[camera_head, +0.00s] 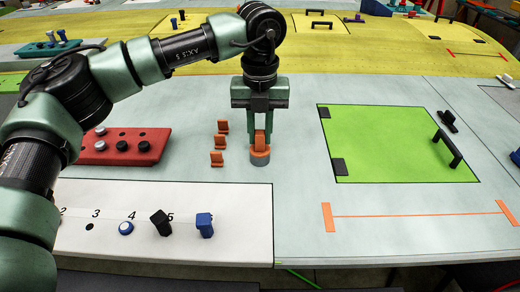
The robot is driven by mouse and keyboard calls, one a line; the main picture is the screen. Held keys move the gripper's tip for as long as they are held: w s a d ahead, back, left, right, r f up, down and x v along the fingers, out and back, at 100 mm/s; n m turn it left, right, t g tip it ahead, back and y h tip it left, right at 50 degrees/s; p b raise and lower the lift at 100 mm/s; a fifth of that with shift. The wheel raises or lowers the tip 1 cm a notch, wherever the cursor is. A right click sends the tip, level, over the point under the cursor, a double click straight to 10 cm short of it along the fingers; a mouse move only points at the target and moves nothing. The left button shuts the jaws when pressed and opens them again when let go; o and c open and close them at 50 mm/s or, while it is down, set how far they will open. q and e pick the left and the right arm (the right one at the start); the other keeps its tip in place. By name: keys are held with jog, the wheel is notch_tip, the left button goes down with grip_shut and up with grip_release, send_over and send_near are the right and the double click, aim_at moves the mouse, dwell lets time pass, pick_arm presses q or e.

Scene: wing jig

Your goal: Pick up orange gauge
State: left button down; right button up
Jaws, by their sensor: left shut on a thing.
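My right gripper is not in view.
Several small orange clips (218,142) stand just left of the gauge. A red tray (120,157) with round pegs lies further left. A white numbered board (180,222) is in front. A green hatch (395,135) with a black handle (448,148) lies right. Bare surface separates gauge and hatch.

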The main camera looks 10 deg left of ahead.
pick_arm(q)
jog(key=shift+r, duration=0.15)
dwell(0.3)
notch_tip(320, 180, up, 20)
jog(key=b, duration=0.1)
dwell(0.3)
dwell(0.6)
